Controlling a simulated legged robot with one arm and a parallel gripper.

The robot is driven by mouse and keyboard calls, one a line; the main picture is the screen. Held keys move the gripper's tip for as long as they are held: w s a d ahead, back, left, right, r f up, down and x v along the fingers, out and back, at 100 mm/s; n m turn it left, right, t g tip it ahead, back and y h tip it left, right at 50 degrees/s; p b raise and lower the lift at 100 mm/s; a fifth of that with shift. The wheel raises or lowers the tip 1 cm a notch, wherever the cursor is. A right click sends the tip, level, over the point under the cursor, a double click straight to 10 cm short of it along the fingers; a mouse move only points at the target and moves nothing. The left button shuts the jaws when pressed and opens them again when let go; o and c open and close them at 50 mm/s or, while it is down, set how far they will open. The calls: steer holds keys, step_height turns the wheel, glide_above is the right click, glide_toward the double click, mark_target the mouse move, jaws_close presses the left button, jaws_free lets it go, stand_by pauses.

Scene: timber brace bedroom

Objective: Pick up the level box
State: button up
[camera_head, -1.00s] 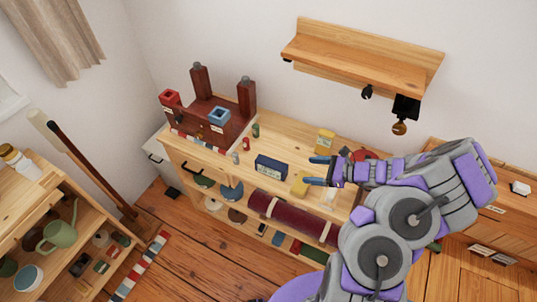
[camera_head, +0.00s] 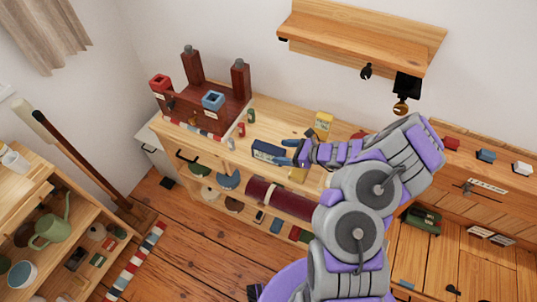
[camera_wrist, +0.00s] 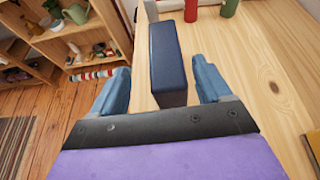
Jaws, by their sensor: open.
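The level box appears to be the dark blue oblong box (camera_head: 267,151) with a pale label, standing on the wooden bench top (camera_head: 275,119). In the wrist view the blue box (camera_wrist: 168,58) stands upright, its near end between my two blue fingers. My gripper (camera_head: 288,152) is open at the right end of the box. The box's lower near part is hidden behind my gripper there.
A yellow box (camera_head: 323,123) stands behind my arm, and another yellow thing (camera_head: 298,174) lies near the bench's front edge. A green can (camera_head: 250,115) and a red can (camera_head: 241,129) stand behind the blue box. A dark red rack (camera_head: 205,103) fills the bench's left end.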

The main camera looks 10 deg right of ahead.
mark_target(271, 148)
steer(key=shift+w+r+b+x, duration=0.15)
steer(key=shift+b+x, duration=0.15)
steer(key=shift+x, duration=0.55)
steer(key=shift+w+b+x, duration=0.15)
steer(key=shift+b+x, duration=0.2)
steer(key=shift+x, duration=0.55)
steer(key=shift+w+r+b+x, duration=0.15)
steer(key=shift+b+x, duration=0.15)
steer(key=shift+x, duration=0.55)
steer(key=shift+d, duration=0.15)
steer(key=c, duration=1.2)
